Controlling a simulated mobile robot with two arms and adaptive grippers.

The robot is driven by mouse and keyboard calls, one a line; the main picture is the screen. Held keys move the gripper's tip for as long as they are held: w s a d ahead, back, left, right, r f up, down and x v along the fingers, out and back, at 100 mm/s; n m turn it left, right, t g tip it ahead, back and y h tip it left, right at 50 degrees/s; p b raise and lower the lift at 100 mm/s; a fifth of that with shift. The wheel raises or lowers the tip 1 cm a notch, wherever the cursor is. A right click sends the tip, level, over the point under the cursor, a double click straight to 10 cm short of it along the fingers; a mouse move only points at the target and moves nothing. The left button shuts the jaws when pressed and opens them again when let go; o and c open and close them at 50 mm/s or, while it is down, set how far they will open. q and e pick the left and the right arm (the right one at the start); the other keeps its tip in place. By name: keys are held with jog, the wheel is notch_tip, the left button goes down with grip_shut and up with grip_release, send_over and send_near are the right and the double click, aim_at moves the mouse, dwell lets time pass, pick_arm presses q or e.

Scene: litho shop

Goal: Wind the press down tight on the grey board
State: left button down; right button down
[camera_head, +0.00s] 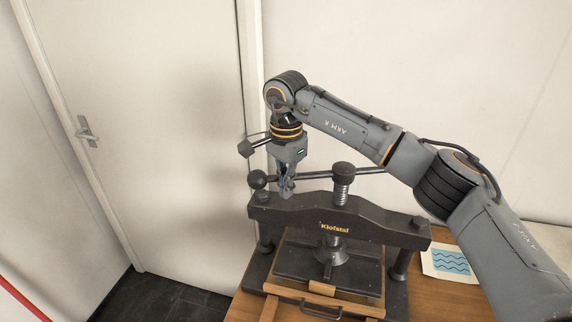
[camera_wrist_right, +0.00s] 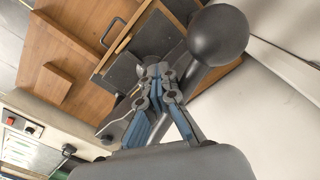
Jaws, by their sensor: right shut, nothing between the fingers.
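The knob also shows large in the right wrist view (camera_wrist_right: 218,35). Below the beam, the dark pressing plate (camera_head: 300,262) sits level over a wooden-edged bed. I cannot clearly tell the grey board apart from it. My right gripper (camera_head: 286,190) points down, shut and empty, beside the bar near the knob. My left gripper is out of view.
A printed card with blue waves (camera_head: 451,262) lies on the table right of the press. A metal pull handle (camera_head: 320,311) sticks out at the bed's front. A white door (camera_head: 150,120) and wall stand close behind. A wooden block (camera_wrist_right: 55,83) shows in the wrist view.

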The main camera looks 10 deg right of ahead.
jog(key=w+d+p, duration=0.1)
jog(key=w+p, duration=0.2)
jog(key=w, duration=0.5)
jog(key=shift+d, duration=0.2)
jog(key=shift+f, duration=0.1)
dwell(0.3)
notch_tip(320, 180, up, 9)
jog(key=s+a+p, duration=0.1)
jog(key=s+p, duration=0.1)
jog(key=p, duration=0.4)
jog(key=shift+s, duration=0.25)
jog(key=shift+a, duration=0.1)
dwell(0.5)
dwell(1.0)
